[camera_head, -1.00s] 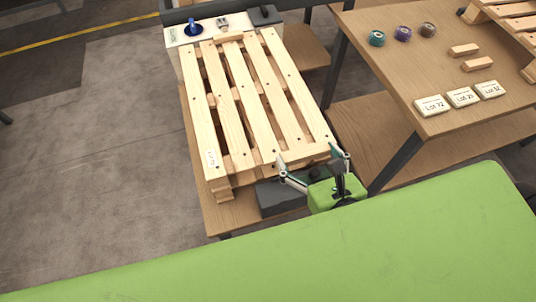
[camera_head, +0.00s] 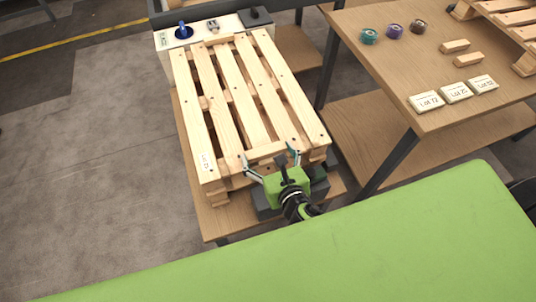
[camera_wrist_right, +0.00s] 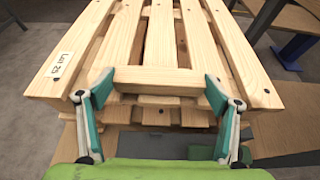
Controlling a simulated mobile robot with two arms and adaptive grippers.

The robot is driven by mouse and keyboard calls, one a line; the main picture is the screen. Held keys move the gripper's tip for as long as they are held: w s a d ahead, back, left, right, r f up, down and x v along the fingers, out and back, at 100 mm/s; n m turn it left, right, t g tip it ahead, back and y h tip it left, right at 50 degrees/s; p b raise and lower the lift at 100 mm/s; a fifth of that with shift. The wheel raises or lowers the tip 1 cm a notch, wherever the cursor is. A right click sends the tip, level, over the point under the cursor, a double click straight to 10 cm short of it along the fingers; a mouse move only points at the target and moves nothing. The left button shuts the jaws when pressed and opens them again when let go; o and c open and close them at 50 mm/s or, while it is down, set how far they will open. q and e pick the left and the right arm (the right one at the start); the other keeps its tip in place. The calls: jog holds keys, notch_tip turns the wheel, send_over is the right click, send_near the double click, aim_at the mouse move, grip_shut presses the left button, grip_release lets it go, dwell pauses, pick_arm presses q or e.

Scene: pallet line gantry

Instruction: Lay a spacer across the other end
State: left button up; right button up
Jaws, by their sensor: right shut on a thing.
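The slatted wooden pallet (camera_head: 243,135) lies on a low wooden bench. A short wooden spacer (camera_head: 264,152) is between the fingers of my right gripper (camera_head: 268,156), crosswise over the middle slats at the pallet's near end. The wrist view shows the spacer (camera_wrist_right: 158,80) level, gripped at its two ends by the teal fingertips (camera_wrist_right: 161,91). Whether it touches the slats or is just above them I cannot tell. Another spacer (camera_head: 220,39) lies across the pallet's far end. My left gripper is not in view.
On the table (camera_head: 385,80) at right are two loose wooden blocks (camera_head: 455,46), three tape rolls (camera_head: 394,31), three lot cards (camera_head: 457,92) and part of another pallet (camera_head: 510,25). A white panel with a blue knob (camera_head: 183,31) stands behind the main pallet.

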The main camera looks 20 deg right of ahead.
jog(key=shift+f, duration=0.25)
jog(key=o, duration=1)
jog(key=shift+r, duration=0.25)
jog(key=v, duration=1.2)
jog(key=shift+f, duration=0.1)
jog(key=shift+d, duration=0.1)
